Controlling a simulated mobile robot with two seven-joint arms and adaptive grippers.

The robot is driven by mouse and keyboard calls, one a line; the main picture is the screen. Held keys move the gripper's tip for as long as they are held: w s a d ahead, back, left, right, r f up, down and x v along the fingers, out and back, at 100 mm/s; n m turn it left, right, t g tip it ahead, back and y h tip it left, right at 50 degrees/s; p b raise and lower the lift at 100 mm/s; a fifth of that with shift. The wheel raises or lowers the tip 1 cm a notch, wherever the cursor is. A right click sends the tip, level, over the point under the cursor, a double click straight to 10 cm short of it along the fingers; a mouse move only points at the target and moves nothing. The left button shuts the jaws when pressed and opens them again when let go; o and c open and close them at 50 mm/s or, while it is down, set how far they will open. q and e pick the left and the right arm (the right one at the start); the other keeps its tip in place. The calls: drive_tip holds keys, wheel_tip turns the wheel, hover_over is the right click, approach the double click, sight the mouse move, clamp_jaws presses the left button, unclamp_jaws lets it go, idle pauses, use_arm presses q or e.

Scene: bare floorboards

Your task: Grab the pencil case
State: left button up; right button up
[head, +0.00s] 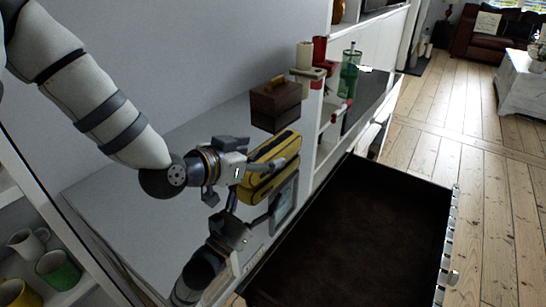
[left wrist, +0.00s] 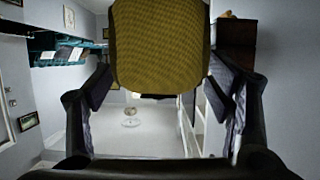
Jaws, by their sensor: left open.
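The pencil case (head: 262,182) is yellow with dark edging and lies at a slant near the front of the grey glossy counter in the head view. My left gripper (head: 262,172) is open, its fingers reaching over and beside the case. In the left wrist view the yellow textured case (left wrist: 160,45) fills the top middle. It lies between the two open fingers of my left gripper (left wrist: 164,95), with a narrow gap at each side. Whether the fingers touch it I cannot tell. My right gripper does not show clearly; the arm shape below looks like a reflection.
A brown wooden box (head: 275,107) stands behind the case. A beige cup, a red item and a green glass (head: 349,75) stand farther back. A dark open-topped area (head: 350,235) lies to the right. Mugs (head: 57,270) are on a shelf at lower left.

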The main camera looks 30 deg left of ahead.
sight(267, 153)
use_arm(q)
drive_tip(key=x, duration=0.3)
drive_tip(key=shift+f, duration=0.3)
drive_tip(key=shift+w+r, duration=0.1)
drive_tip(key=shift+r, duration=0.1)
drive_tip(key=shift+c, duration=0.5)
drive_tip(key=c, duration=1.2)
drive_tip(key=shift+r, duration=0.1)
